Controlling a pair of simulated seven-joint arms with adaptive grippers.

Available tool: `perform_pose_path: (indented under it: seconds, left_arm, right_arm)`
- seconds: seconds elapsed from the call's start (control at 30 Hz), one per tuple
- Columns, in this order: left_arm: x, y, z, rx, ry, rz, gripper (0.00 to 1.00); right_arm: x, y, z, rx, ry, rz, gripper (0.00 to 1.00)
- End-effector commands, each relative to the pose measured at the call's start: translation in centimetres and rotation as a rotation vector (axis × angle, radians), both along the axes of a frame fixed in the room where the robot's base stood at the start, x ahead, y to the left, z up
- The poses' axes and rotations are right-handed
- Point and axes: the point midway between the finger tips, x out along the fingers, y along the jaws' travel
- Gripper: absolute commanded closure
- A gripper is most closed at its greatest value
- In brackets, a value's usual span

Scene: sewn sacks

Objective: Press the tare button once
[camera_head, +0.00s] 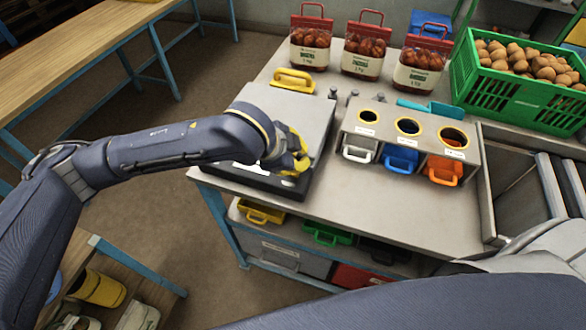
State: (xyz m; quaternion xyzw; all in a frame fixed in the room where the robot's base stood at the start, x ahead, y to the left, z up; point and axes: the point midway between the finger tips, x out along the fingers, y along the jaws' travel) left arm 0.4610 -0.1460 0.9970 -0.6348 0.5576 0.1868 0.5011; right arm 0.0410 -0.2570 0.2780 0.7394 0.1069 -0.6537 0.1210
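A scale with a flat grey plate (305,103) stands at the front left of the table, its dark front panel (249,178) facing me. My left gripper (298,160), with yellow finger parts, is over the right part of the front panel, near the plate's front edge. I cannot tell whether it touches the panel, or whether its fingers are open or shut. The tare button cannot be made out; the gripper and forearm cover part of the panel. My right gripper is not in view.
A yellow handled piece (293,80) lies at the plate's back edge. Right of the scale stands a holder (408,127) with three round openings and white, blue and orange handled bins. Sacks (366,50) of produce and a green crate (497,89) stand behind. Table between scale and holder is mostly clear.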

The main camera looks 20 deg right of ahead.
Motion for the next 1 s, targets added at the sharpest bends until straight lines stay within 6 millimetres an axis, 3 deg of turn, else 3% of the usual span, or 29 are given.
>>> perform_pose_path:
  seconds: [1.0]
  left_arm:
    - [-0.01, 0.00, -1.01, 0.000, 0.001, 0.001, 1.00]
  right_arm:
    - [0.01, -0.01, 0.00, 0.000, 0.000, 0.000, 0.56]
